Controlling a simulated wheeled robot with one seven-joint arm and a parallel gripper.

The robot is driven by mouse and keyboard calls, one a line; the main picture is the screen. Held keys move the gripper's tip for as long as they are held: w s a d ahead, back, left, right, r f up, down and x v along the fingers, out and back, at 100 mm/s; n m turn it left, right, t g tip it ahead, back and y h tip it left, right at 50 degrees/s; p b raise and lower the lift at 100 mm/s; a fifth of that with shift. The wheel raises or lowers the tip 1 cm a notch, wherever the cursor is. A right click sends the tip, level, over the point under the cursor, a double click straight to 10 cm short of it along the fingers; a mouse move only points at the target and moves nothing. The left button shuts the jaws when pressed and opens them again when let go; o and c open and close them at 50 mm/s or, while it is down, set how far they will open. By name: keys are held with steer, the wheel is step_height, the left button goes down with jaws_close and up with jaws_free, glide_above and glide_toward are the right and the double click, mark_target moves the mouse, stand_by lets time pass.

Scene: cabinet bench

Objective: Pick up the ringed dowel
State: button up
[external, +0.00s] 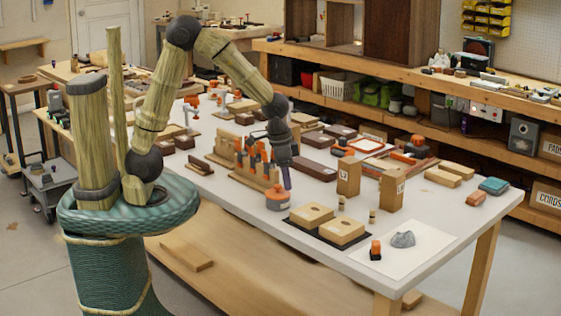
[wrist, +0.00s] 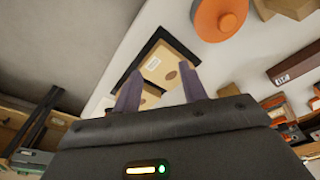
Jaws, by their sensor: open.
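Two small light wooden dowels stand upright on the white table, one (external: 341,203) beside a tall wooden block and one (external: 372,216) a little nearer the camera. They are too small for me to tell which one is ringed. My gripper (external: 288,184) points down above the table, left of both dowels and behind the orange-topped tub. In the wrist view my gripper (wrist: 162,92) shows two purple-grey fingers spread apart with nothing held between them. I cannot make out either dowel in the wrist view.
Two wooden blocks with holes (external: 311,214) lie on a black mat; one shows in the wrist view (wrist: 168,66). An orange-topped tub (external: 277,202) stands close to my gripper. Tall blocks (external: 348,177) (external: 391,188) stand behind the dowels. A clamp rack (external: 255,168) is left.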

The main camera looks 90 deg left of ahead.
steer(key=w+a+r+n+p, duration=0.1)
steer(key=w+a+r+p, duration=0.2)
steer(key=w, duration=0.4)
steer(key=w+a+r+n+g+p, duration=0.1)
steer(key=w+a+r+p, duration=0.2)
steer(key=w, duration=0.5)
steer(key=shift+w+a+r+g+p, duration=0.3)
steer(key=shift+a+p, duration=0.6)
steer(key=shift+p, duration=0.15)
steer(key=p, duration=0.1)
glide_toward(342, 199)
steer(key=f, duration=0.3)
steer(key=s+a+f, duration=0.1)
steer(key=f, duration=0.1)
steer(key=shift+f, duration=0.15)
steer(key=shift+w+f+p, duration=0.25)
steer(key=shift+f+p, duration=0.1)
steer(key=shift+f, duration=0.95)
steer(key=shift+w+f+p, duration=0.2)
steer(key=shift+f+p, duration=0.15)
steer(key=shift+f, duration=0.95)
